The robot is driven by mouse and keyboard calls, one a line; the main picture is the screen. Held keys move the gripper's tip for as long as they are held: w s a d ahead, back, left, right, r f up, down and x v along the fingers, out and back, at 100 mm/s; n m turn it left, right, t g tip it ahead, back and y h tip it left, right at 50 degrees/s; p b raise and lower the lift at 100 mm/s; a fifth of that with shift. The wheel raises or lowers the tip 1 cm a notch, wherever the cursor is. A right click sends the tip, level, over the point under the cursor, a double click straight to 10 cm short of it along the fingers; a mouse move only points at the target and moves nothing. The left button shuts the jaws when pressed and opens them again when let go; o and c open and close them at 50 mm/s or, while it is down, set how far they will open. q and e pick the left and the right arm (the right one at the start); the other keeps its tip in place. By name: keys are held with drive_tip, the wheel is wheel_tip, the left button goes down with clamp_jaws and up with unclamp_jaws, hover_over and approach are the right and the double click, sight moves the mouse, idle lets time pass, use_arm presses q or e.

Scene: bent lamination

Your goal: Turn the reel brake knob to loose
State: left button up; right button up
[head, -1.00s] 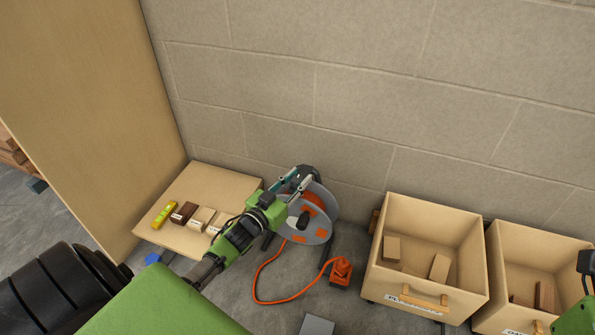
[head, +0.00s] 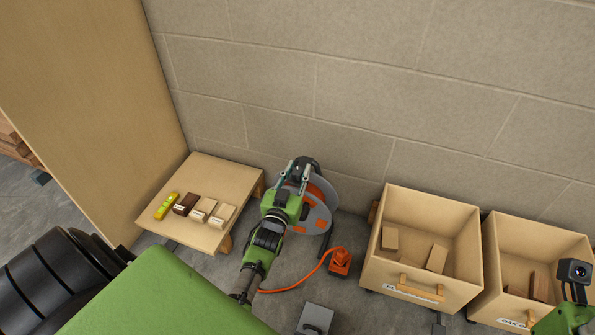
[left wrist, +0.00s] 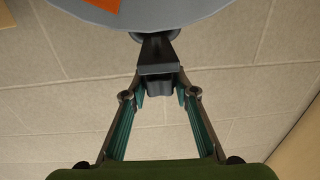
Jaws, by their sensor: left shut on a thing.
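The cable reel (head: 322,212) is a grey disc with orange patches, standing on the floor by the wall. Its disc edge also shows at the top of the left wrist view (left wrist: 150,12). My left gripper (head: 298,172) is at the top of the reel, its fingers closed on a black part (left wrist: 158,62) that sticks out by the disc edge. I cannot tell for certain that this part is the brake knob. My left gripper and wrist cover part of the reel face in the head view.
A low wooden table (head: 213,178) with a yellow level and small wood samples stands left of the reel. An orange plug box (head: 340,262) on an orange cord lies on the floor. Wooden bins (head: 425,240) stand to the right, and a block wall rises behind.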

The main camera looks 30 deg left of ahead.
use_arm(q)
drive_tip(key=shift+r, duration=0.1)
drive_tip(key=o, duration=1.1)
drive_tip(key=shift+s, duration=0.2)
drive_tip(key=v, duration=1.1)
drive_tip(key=shift+s+d, duration=0.2)
drive_tip(key=shift+s, duration=0.05)
